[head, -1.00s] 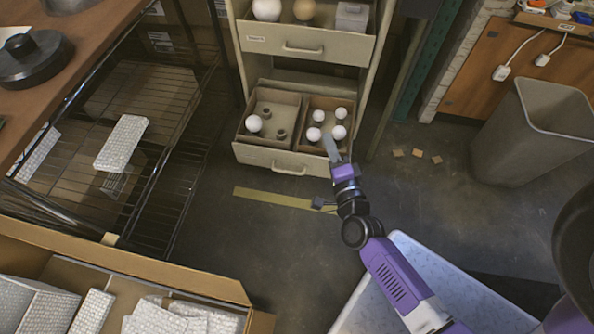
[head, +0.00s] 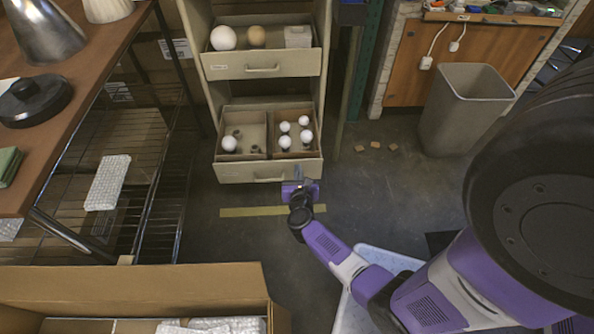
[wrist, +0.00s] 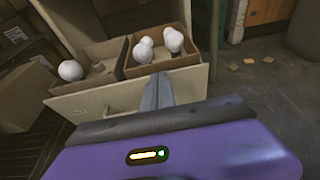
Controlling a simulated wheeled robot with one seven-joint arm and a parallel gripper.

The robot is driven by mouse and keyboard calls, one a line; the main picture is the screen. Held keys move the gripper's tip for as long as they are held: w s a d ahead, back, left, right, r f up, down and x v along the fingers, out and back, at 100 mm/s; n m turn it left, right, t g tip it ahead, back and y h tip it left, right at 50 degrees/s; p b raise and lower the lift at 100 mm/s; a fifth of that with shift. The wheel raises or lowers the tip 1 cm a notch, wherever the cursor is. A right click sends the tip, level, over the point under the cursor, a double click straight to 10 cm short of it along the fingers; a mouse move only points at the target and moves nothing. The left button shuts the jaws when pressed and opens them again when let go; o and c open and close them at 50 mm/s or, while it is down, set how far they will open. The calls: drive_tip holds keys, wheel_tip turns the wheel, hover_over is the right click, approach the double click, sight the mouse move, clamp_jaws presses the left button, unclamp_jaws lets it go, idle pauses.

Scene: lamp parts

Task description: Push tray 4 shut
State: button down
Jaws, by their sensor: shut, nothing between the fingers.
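Two trays of the beige cabinet stand pulled out, an upper tray (head: 240,68) and a lower tray (head: 235,174). I cannot read a number 4 on either. The lower tray's front panel (wrist: 95,103) also shows in the wrist view. My gripper (head: 299,174) is shut and empty, at the right part of the lower tray's front, right of its handle. In the wrist view the closed fingers (wrist: 156,92) overlap the panel's right part. I cannot tell whether they touch it.
The lower tray holds two open boxes with white bulbs (head: 285,141). A wire shelf (head: 140,140) stands left and a waste bin (head: 462,115) right. Small tan pieces (head: 375,145) lie on the floor. A large carton (head: 130,285) is at the near left.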

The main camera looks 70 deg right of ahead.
sight(296, 153)
drive_tip(key=b+x, duration=0.3)
drive_tip(key=x, duration=0.5)
